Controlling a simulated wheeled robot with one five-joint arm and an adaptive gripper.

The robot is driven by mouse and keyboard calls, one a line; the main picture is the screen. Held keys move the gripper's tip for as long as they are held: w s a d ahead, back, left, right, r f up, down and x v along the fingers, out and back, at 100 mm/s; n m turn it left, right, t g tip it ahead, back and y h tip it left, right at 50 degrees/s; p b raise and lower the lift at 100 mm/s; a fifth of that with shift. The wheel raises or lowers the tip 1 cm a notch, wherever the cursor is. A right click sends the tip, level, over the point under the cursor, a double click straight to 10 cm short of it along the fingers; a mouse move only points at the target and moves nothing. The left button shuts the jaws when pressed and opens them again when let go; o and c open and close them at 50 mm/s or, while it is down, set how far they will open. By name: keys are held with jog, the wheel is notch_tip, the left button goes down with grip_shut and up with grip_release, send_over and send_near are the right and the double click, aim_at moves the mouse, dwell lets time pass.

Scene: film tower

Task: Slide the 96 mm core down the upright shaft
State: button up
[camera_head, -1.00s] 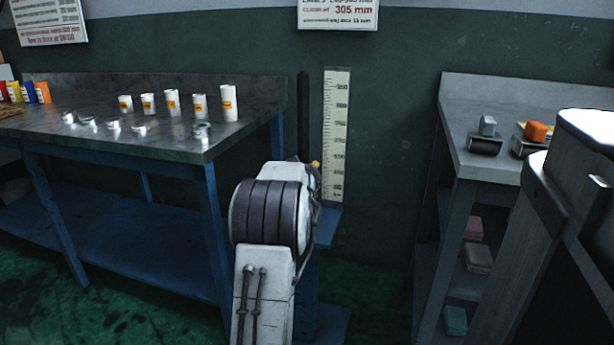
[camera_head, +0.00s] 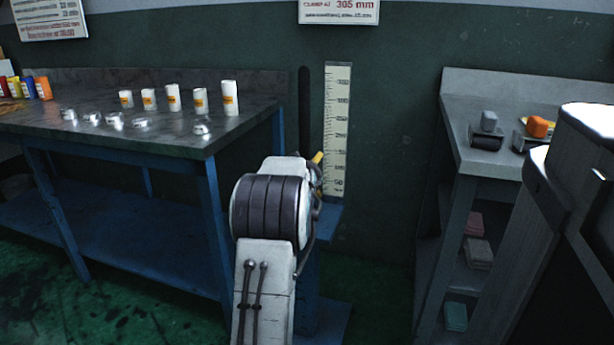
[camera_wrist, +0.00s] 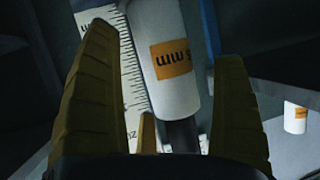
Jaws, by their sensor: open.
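The dark upright shaft (camera_head: 304,110) stands in front of the wall, left of a pale scale, its lower part hidden behind my arm. In the wrist view a white core (camera_wrist: 180,90) with an orange label shows between my fingers; the label's number cannot be read. A dark length of the shaft (camera_wrist: 184,136) comes out of the core's near end, so the core appears to be around the shaft. My gripper (camera_wrist: 165,45) is open, with a finger on each side of the core. In the head view my arm hides it, except for a yellow finger.
The scale (camera_head: 337,130) stands right beside the shaft. The left bench (camera_head: 180,135) holds several white labelled cores and silver rings (camera_head: 202,127). A right shelf unit (camera_head: 460,130) carries small objects. The wall between scale and shelf is clear.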

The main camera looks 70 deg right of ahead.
jog(key=v, duration=1.2)
dwell(0.9)
